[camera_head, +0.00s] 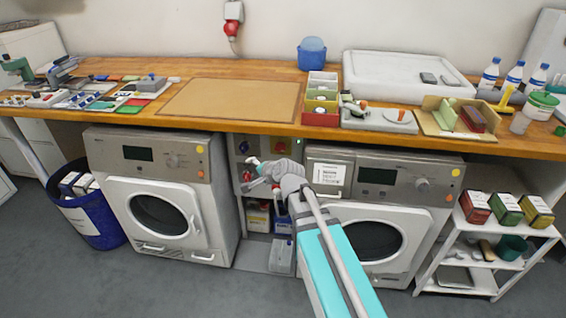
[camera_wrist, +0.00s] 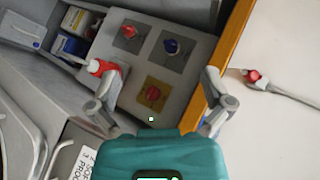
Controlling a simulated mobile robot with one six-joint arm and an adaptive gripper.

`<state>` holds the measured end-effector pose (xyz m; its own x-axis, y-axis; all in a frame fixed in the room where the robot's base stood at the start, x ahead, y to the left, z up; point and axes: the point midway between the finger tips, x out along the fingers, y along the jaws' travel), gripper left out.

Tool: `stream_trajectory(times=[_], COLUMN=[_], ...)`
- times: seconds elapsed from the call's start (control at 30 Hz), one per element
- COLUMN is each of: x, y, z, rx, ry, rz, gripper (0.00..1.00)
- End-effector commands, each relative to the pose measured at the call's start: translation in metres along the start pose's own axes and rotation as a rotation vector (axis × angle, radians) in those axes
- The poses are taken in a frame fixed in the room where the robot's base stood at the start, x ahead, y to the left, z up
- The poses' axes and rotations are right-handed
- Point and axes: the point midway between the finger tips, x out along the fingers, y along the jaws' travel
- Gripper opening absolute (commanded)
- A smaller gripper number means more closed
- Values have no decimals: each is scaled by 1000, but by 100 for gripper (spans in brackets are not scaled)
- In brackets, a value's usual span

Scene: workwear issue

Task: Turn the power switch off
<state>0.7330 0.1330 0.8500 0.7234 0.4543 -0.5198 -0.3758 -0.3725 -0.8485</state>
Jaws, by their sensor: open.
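A grey switch panel (camera_wrist: 190,75) sits under the counter between two washing machines. It carries a red rotary knob on a yellow plate (camera_wrist: 153,94), a blue knob on a grey plate (camera_wrist: 172,46) and a red knob on a grey plate (camera_wrist: 130,31). No label shows which is the power switch. In the head view the blue knob (camera_head: 243,147) and the yellow-plate knob (camera_head: 279,146) show above my gripper (camera_head: 256,174). My gripper (camera_wrist: 159,76) is open and empty, facing the panel. The yellow-plate knob appears between its fingers in the wrist view; contact cannot be told.
A red and white plug-like part (camera_wrist: 103,68) shows beside the left finger in the wrist view. The wooden counter (camera_head: 150,112) overhangs the panel. The left machine (camera_head: 150,190) and right machine (camera_head: 330,200) flank it. Small boxes (camera_head: 258,217) stand below.

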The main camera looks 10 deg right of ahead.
Motion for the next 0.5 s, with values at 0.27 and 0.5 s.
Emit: stream_trajectory(times=[0.27, 0.5], x=[49, 73], y=[-8, -5], z=[-25, -55], rx=[419, 807], ry=[107, 178], rz=[-302, -549], gripper=[100, 100])
